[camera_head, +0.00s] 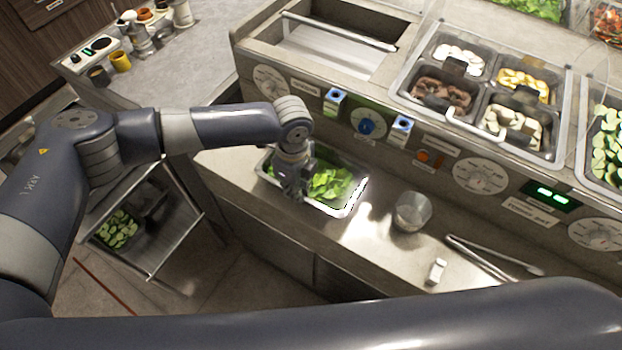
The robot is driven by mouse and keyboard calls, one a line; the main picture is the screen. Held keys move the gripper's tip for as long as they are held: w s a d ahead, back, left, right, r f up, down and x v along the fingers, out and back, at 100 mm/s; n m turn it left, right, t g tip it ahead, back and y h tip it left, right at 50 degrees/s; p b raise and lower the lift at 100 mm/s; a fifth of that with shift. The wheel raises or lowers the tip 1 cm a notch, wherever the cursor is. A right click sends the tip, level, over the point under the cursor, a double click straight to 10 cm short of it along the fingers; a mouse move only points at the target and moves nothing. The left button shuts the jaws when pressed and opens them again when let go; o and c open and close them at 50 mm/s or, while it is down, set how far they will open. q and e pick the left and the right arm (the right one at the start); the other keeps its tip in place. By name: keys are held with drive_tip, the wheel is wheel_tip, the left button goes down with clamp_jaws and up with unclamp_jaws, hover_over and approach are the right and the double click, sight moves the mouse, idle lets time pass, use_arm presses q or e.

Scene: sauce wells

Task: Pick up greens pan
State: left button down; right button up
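The greens pan (345,208) is a metal pan with leafy greens (332,183) in it, on the steel counter in the middle of the camera_head view. My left arm comes in from the left, and its gripper (293,190) points down over the pan's left part. The gripper hides some of the pan and its near left edge. Its fingers are small and dark, and I cannot tell whether they are open or touch the pan. My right arm crosses the bottom of the view; its gripper is outside the picture.
A metal cup (411,211), tongs (494,258) and a small white object (436,271) lie right of the pan. A raised unit with dials and food wells (447,118) stands behind. A lower shelf (165,240) holds sliced cucumber (117,229) at left.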

use_arm(q)
drive_tip(key=shift+r, duration=0.1)
use_arm(e)
drive_tip(key=shift+a, duration=0.15)
use_arm(q)
drive_tip(key=shift+w+r+b, duration=0.15)
drive_tip(key=shift+r+b, duration=0.2)
drive_tip(key=shift+r, duration=0.15)
wheel_tip(320, 180, up, 2)
drive_tip(key=shift+r+b, duration=0.2)
drive_tip(key=shift+b, duration=0.35)
drive_tip(key=s+a+r+b, duration=0.1)
drive_tip(key=s+a+b, duration=0.1)
drive_tip(key=s+a, duration=0.8)
drive_tip(key=shift+a+r+b, duration=0.25)
drive_tip(key=shift+a+b, duration=0.1)
drive_tip(key=shift+a, duration=0.85)
use_arm(e)
wheel_tip(320, 180, down, 4)
drive_tip(key=shift+f, duration=0.25)
use_arm(q)
drive_tip(key=shift+s, duration=0.1)
